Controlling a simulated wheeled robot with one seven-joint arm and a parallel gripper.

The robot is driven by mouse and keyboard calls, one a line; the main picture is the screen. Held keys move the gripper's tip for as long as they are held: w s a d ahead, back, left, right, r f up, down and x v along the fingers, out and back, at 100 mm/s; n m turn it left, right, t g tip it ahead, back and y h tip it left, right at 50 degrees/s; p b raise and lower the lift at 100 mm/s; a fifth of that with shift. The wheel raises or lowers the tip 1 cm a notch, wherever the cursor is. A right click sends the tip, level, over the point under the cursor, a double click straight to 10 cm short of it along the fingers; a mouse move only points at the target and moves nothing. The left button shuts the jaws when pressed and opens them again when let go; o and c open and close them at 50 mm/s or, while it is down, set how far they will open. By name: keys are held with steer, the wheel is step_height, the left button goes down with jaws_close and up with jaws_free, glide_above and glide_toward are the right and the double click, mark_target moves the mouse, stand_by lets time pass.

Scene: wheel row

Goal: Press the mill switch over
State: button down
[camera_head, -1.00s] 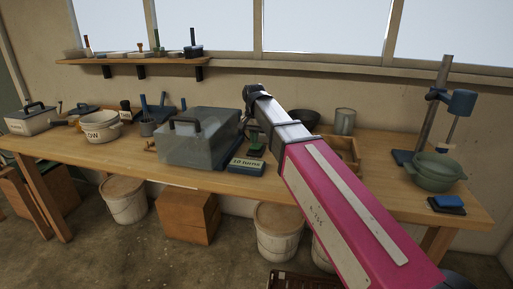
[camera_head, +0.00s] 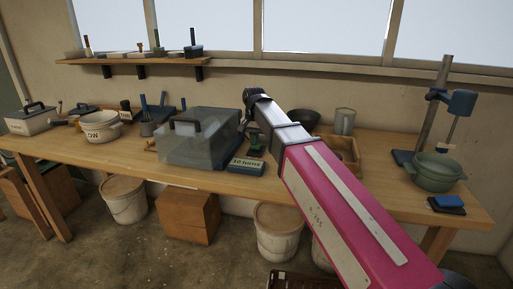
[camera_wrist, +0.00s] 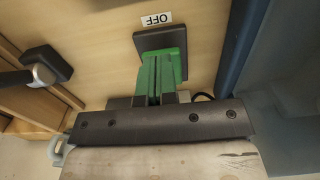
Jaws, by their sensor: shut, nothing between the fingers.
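The mill switch (camera_wrist: 150,41) shows in the wrist view as a dark square plate on the wooden bench, with a white OFF label (camera_wrist: 156,19) at its far edge. My gripper (camera_wrist: 163,62) is shut and empty. Its green fingers reach down over the near part of the switch and hide it; I cannot tell whether they touch it. A scrap of a second white label (camera_wrist: 184,98) shows beside the fingers. In the head view my gripper (camera_head: 256,142) points down at the bench, partly hidden by my arm. The switch cannot be made out there.
A grey see-through cover with a handle (camera_head: 188,151) stands just left of my gripper. A dark block labelled 10 turns (camera_head: 246,164) lies in front. A wooden tray (camera_head: 347,147) is to the right, and a green pot (camera_head: 434,181) stands farther right.

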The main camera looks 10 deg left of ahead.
steer(key=shift+f, duration=1.1)
steer(key=shift+r, duration=0.25)
steer(key=shift+s, duration=0.1)
steer(key=shift+s+a+r, duration=0.1)
steer(key=shift+s+r, duration=0.05)
steer(key=shift+s, duration=1.3)
steer(key=shift+s+a+r, duration=0.1)
steer(key=shift+s+r, duration=0.05)
steer(key=shift+s, duration=1.3)
step_height(320, 180, up, 8)
